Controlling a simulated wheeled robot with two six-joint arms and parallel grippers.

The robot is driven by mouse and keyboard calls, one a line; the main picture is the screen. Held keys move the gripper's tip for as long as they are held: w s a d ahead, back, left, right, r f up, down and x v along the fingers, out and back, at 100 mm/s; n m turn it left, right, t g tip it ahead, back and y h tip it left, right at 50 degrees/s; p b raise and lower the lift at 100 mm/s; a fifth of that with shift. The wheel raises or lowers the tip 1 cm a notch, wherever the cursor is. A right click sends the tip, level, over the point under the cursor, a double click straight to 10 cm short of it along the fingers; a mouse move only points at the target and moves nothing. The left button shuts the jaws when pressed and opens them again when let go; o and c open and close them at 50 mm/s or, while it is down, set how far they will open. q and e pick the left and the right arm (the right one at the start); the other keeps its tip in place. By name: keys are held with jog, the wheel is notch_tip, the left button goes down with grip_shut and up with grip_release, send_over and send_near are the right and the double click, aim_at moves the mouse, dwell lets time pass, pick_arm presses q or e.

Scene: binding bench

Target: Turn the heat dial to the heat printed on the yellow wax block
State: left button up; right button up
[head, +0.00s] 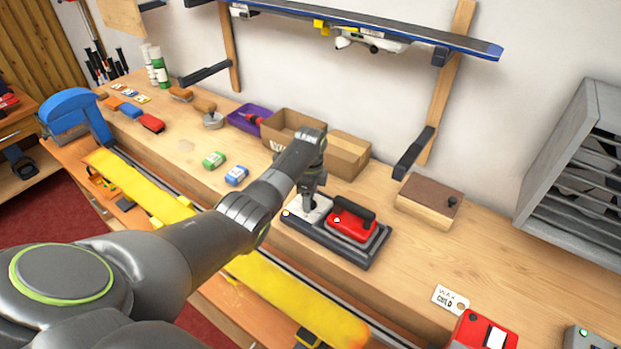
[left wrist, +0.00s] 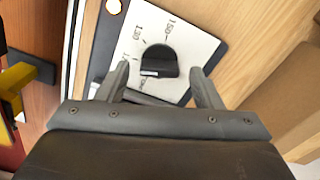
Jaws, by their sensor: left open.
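The heat dial (left wrist: 158,62) is a black knob on a white panel (left wrist: 190,30), with 130 and 150 readable beside it and another mark partly hidden at left. A short white mark shows on the knob's near side. My left gripper (left wrist: 158,82) is open, pointing down, its fingers on either side of the knob's near edge with gaps. In the head view the left gripper (head: 309,204) hides the dial on the white panel (head: 298,210). A small block with yellow (head: 143,99) at the back left may be the yellow wax; its print is too small to read.
A red iron (head: 349,226) sits on the dark stand (head: 365,259) beside the panel. Green (head: 214,159) and blue (head: 236,175) blocks lie left of it. A cardboard box (head: 346,157) stands behind. A wax card (head: 451,298) lies right; bench between is clear.

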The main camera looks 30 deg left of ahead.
pick_arm(q)
notch_tip(320, 180, up, 17)
jog(key=shift+p, duration=0.35)
dwell(0.3)
jog(key=shift+s+f, duration=0.1)
